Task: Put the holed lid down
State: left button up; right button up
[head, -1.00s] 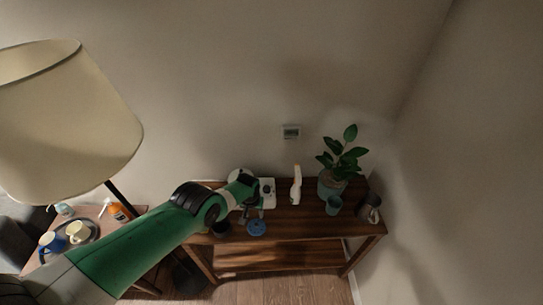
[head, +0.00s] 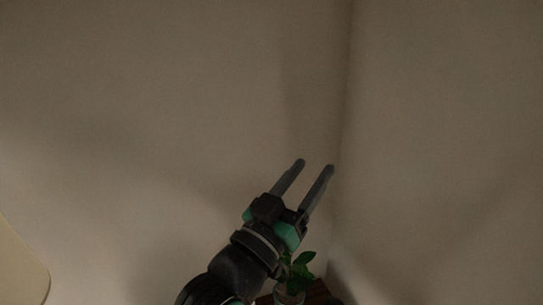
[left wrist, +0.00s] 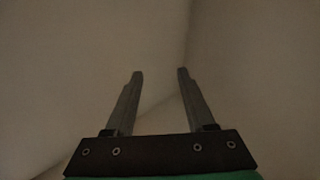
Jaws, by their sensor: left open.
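My left gripper (head: 316,168) is raised in front of the bare wall, its two grey fingers apart with nothing between them. It also shows open and empty in the left wrist view (left wrist: 160,72). The holed lid is not visible in either view now. Most of the table is out of the head view; only a dark corner of it (head: 318,293) shows at the bottom edge. My right gripper is not in view.
A green potted plant (head: 300,268) stands on the table just below and right of my left wrist. A pale lampshade (head: 18,268) shows at the lower left. Bare walls meet in a corner behind the gripper, and the space around its fingers is free.

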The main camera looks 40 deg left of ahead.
pick_arm(q)
jog(key=s+d+r+m+t+h, duration=0.1)
jog(key=s+d+r+t, duration=0.1)
jog(key=s+r, duration=0.2)
jog(key=s+d+r+m+t+h, duration=0.1)
jog(key=s+d+r+t+h, duration=0.1)
jog(key=s, duration=0.9)
notch_tip(320, 180, up, 3)
jog(key=shift+d+f+t, duration=0.15)
jog(key=shift+d+t, duration=0.15)
jog(key=shift+d, duration=0.3)
